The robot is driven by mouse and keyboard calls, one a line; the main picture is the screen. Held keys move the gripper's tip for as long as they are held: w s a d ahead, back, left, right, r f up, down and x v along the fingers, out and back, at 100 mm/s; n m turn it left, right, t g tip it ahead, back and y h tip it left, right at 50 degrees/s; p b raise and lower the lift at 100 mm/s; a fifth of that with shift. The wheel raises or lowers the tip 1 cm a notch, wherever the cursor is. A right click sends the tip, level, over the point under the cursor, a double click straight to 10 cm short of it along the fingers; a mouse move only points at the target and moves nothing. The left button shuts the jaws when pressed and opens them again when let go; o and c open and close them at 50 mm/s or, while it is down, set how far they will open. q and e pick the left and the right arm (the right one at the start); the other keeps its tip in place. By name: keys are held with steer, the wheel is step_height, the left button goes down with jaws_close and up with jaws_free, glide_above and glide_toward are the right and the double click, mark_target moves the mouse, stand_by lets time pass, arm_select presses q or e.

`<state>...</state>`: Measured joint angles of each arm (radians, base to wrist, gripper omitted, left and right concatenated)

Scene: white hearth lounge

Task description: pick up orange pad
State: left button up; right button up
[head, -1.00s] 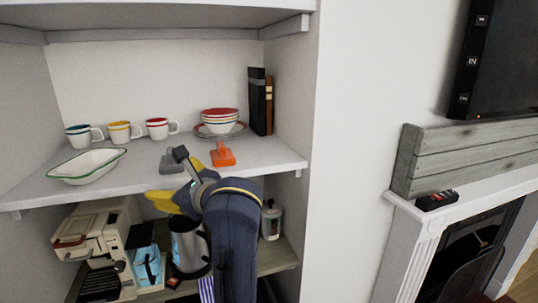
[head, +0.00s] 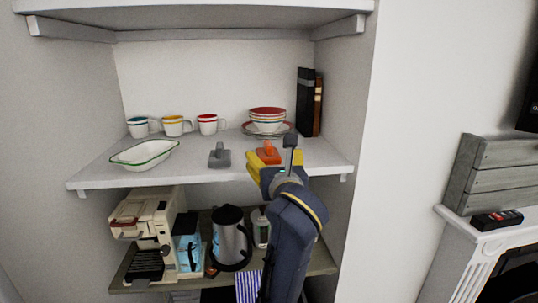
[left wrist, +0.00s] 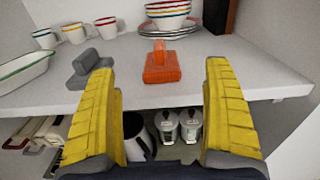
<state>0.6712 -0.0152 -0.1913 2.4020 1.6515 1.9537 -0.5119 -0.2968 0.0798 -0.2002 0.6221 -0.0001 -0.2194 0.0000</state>
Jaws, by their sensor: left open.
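The orange pad (head: 268,154) lies on the upper white shelf near its front edge, with a raised knob on top. In the left wrist view the orange pad (left wrist: 162,66) sits beyond and between the two yellow fingers, apart from both. My left gripper (head: 274,163) is open and empty at the shelf's front edge, just in front of the pad and partly covering it. The left gripper also fills the lower left wrist view (left wrist: 160,95). My right gripper is not in view.
A grey pad (head: 220,156) lies left of the orange one. Stacked bowls (head: 268,120) stand behind it, with dark books (head: 307,102) to the right. Several mugs (head: 173,125) and a white dish (head: 145,154) are left. A kettle (head: 231,240) stands on the lower shelf.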

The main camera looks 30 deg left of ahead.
mark_target(268, 142)
arm_select(q)
steer(key=shift+x, duration=5.6)
steer(key=shift+c, duration=0.2)
steer(key=shift+f, duration=0.1)
jaws_close()
